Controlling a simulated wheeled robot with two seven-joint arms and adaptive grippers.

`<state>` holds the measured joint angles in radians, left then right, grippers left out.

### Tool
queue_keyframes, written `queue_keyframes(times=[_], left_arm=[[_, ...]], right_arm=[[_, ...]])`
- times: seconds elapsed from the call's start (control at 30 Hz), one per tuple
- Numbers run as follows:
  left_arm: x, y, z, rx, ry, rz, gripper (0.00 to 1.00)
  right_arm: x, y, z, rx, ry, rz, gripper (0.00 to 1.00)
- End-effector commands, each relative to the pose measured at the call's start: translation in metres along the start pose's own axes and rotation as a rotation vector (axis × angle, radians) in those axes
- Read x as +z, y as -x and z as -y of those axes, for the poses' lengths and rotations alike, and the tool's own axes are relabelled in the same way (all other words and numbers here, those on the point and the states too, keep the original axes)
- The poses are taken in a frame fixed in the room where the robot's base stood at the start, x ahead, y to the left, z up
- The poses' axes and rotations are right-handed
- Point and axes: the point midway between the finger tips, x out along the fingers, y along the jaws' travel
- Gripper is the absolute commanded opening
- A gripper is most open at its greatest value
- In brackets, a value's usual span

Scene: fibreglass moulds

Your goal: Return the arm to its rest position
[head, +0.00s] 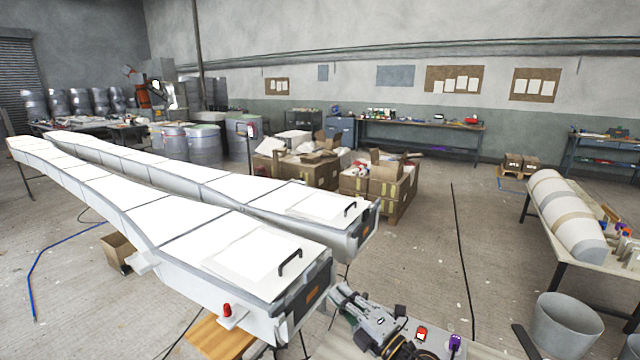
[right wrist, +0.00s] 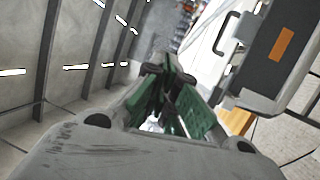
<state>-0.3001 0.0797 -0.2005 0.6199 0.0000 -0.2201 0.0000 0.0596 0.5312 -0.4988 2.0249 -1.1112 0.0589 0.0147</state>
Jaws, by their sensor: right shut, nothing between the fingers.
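My right gripper (head: 352,300) shows at the bottom middle of the head view, beside the near end of the white mould. In the right wrist view the fingers of my right gripper (right wrist: 165,72) are closed together with nothing between them. The near mould (head: 225,255) is long and white, with a black handle on its end panel. The mould's end (right wrist: 285,50), with an orange label, shows at the upper right of the wrist view, apart from the fingers. My left gripper is not in view.
A second long mould (head: 290,205) lies behind the first. A red-topped item (head: 227,312) sits on the near mould's side ledge. Cardboard boxes (head: 375,185) stand behind. A table with a white rounded form (head: 565,215) and a grey bin (head: 567,325) are at right. Open floor lies between.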

Motion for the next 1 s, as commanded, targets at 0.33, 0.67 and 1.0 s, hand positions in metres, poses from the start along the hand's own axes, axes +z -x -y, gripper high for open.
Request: queue_keyframes(times=[0.33,0.67,1.0], left_arm=[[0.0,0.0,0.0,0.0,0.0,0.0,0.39],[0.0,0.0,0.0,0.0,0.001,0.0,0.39],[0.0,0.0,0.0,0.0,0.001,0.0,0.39]], right_arm=[[0.053,0.034,-0.004,0.033,-0.329,0.37,0.0],[0.09,0.092,0.029,-0.025,-0.635,0.712,0.0],[0.09,0.168,0.082,-0.17,-0.941,1.039,0.0]])
